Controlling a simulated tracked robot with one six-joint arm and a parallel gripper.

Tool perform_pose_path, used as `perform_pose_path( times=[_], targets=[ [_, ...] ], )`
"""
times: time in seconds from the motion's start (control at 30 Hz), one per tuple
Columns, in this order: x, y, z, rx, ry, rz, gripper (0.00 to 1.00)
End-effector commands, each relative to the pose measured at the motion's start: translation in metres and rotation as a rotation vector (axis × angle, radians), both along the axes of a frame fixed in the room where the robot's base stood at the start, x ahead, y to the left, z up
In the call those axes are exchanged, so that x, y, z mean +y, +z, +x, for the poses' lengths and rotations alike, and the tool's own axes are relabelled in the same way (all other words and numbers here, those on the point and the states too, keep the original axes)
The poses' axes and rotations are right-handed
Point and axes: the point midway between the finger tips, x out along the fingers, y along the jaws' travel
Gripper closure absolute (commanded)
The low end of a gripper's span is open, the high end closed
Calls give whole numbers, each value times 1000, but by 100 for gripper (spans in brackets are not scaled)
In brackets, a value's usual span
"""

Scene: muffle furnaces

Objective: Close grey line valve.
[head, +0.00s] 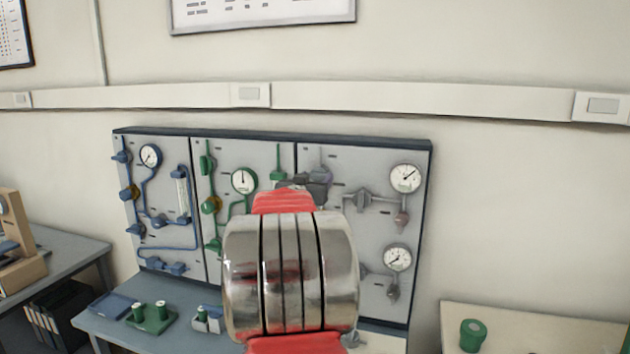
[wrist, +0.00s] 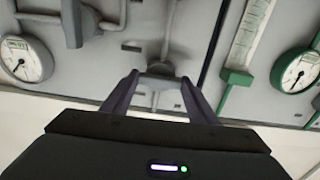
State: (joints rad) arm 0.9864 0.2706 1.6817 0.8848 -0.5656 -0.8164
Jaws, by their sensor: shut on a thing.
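The grey line valve (wrist: 160,78) is a grey fitting on a vertical grey pipe, at the middle of the wrist view. My gripper (wrist: 160,88) has one finger on each side of it and is shut on it. In the head view my gripper (head: 303,186) is at the upper left part of the grey panel section, just above my red and silver arm. My arm hides much of that section, and the valve's handle position cannot be told there.
The grey section also carries an upper gauge (head: 406,178), a lower gauge (head: 397,257) and another grey valve (head: 362,199). Green (head: 243,181) and blue (head: 150,156) gauges are to the left. A bench (head: 95,322) with small green parts stands below.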

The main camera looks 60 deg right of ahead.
Motion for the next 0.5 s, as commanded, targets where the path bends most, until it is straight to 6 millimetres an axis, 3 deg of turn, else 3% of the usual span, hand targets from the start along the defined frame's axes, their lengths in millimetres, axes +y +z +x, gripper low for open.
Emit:
perform_pose_path(
  times=[0.03, 0.3, 0.5],
  targets=[
    [0, -8, 0, 5, 2, 12, 46],
    [0, -4, 0, 2, 1, 6, 28],
    [0, -2, 0, 0, 0, 3, 28]
  ],
)
